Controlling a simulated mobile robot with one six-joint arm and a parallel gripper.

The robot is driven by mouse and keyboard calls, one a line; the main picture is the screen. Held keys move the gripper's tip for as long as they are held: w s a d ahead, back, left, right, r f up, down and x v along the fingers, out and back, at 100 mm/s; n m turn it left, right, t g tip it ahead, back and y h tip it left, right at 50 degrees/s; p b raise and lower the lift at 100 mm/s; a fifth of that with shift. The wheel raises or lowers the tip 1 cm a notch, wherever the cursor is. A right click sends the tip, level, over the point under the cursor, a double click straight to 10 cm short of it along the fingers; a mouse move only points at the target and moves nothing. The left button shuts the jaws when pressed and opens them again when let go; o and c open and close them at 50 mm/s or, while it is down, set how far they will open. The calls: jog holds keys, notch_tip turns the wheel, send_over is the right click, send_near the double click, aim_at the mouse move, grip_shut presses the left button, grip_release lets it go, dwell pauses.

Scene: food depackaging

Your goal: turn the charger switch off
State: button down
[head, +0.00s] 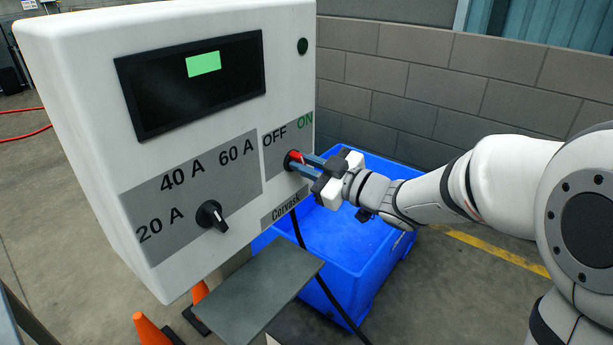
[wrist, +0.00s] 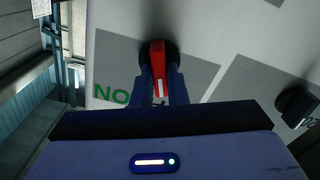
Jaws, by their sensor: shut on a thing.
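The charger (head: 75,85) is a white box with a dark display (head: 190,85) showing a green patch. Its red switch (head: 295,156) sits on a grey panel below the OFF and ON labels. My gripper (head: 302,165) reaches in from the right with its blue fingers shut on the red switch. In the wrist view the red switch (wrist: 159,65) stands between the fingers, on a black round base. The green ON label (wrist: 111,95) shows upside down at the left of the wrist view.
A black dial (head: 211,215) with 20 A, 40 A and 60 A marks is at the lower left of the charger. A blue bin (head: 345,240) stands behind and below my gripper. A grey shelf plate (head: 255,290), a black cable (head: 325,285) and orange cones (head: 150,330) are below.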

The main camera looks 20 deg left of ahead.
jog(key=shift+f+n+b, duration=0.15)
jog(key=shift+n+b, duration=0.4)
jog(key=shift+n, duration=0.35)
jog(key=c, duration=1.4)
grip_release()
jog(key=shift+c, duration=0.2)
jog(key=v, duration=0.8)
jog(key=shift+w, duration=0.1)
